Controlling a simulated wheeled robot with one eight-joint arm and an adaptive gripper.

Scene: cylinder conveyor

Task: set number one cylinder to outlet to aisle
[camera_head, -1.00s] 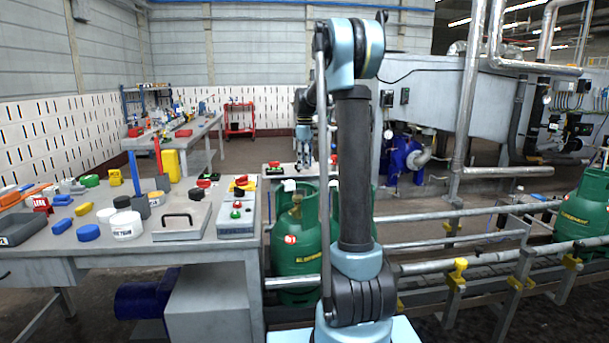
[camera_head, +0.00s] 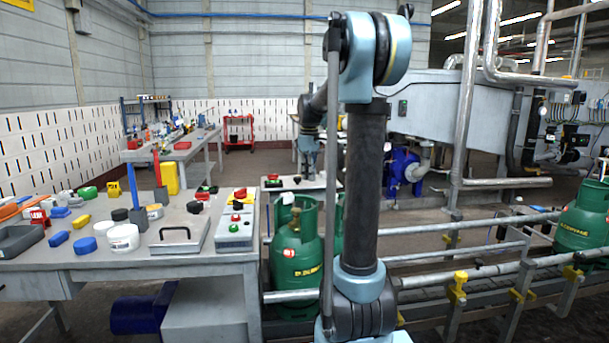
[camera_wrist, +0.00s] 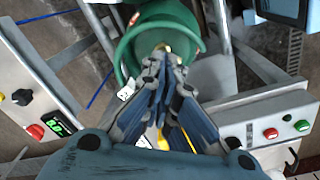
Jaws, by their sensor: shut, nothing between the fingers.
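A green gas cylinder (camera_head: 297,262) stands upright just right of the workbench, with a small red and white tag on its shoulder; the number on it is too small to read. A second green cylinder is partly hidden behind my arm. Another green cylinder (camera_head: 583,222) stands on the rails at the far right. My gripper (camera_head: 309,172) hangs beyond the near cylinders, above a small control panel. In the wrist view my gripper (camera_wrist: 163,58) is shut and empty, its tips overlapping a green cylinder top (camera_wrist: 158,28); contact cannot be told.
A control box (camera_head: 236,226) with red and green buttons sits on the workbench (camera_head: 40,272). The wrist view shows a panel at left (camera_wrist: 30,85) and a button box at right (camera_wrist: 270,122). Metal rails (camera_head: 450,229) run rightward. Open floor (camera_head: 240,165) lies behind.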

